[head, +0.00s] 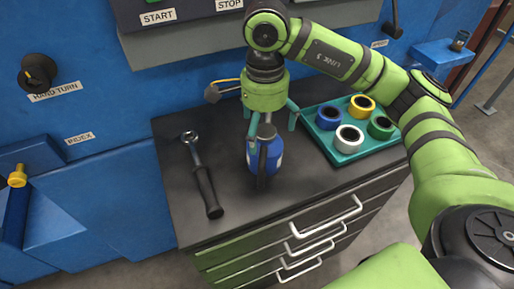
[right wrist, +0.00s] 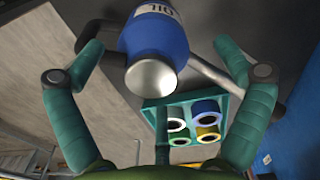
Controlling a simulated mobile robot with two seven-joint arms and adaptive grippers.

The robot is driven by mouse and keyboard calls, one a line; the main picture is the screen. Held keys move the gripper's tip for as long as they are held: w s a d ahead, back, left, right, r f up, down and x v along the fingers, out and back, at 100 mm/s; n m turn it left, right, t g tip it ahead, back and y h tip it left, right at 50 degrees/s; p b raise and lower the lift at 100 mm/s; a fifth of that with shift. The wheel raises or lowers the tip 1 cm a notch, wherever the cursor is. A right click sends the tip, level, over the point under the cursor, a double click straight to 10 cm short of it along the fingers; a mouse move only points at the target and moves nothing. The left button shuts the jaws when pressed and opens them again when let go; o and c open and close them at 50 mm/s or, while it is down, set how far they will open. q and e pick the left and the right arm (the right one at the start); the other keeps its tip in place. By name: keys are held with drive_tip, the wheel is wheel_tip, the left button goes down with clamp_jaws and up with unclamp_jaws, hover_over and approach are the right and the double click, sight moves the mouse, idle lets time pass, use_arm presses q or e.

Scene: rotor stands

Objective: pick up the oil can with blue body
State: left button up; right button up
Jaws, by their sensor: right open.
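The oil can with blue body (head: 272,158) stands on the dark cabinet top, near its front edge. In the right wrist view the can (right wrist: 150,38) shows its blue body, part of an "OIL" label and a round silvery end. My right gripper (head: 271,122) is above the can, pointing down, with its green fingers spread. In the right wrist view the fingers (right wrist: 157,50) are on either side of the can, with gaps showing; they do not appear to touch it. My left gripper is not in view.
A ratchet wrench (head: 204,180) lies left of the can. A teal tray (head: 346,158) with blue, yellow, white and green rolls is to the right. The cabinet top (head: 225,150) is clear between wrench and can. A blue machine (head: 100,110) stands behind.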

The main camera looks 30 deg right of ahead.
sight(264, 145)
drive_tip(key=shift+s+f+p, duration=0.15)
drive_tip(key=shift+f+p, duration=0.2)
drive_tip(key=shift+f, duration=0.2)
drive_tip(key=shift+s+f+p, duration=0.15)
drive_tip(key=shift+f+p, duration=0.2)
drive_tip(key=shift+f, duration=0.2)
wheel_tip(264, 145, down, 2)
drive_tip(key=shift+s+a+f+p, duration=0.1)
drive_tip(key=shift+s+p, duration=0.05)
drive_tip(key=shift+p, duration=0.65)
wheel_tip(264, 145, down, 2)
drive_tip(key=shift+s+f, duration=0.1)
drive_tip(key=shift+f, duration=0.3)
drive_tip(key=c, duration=1.4)
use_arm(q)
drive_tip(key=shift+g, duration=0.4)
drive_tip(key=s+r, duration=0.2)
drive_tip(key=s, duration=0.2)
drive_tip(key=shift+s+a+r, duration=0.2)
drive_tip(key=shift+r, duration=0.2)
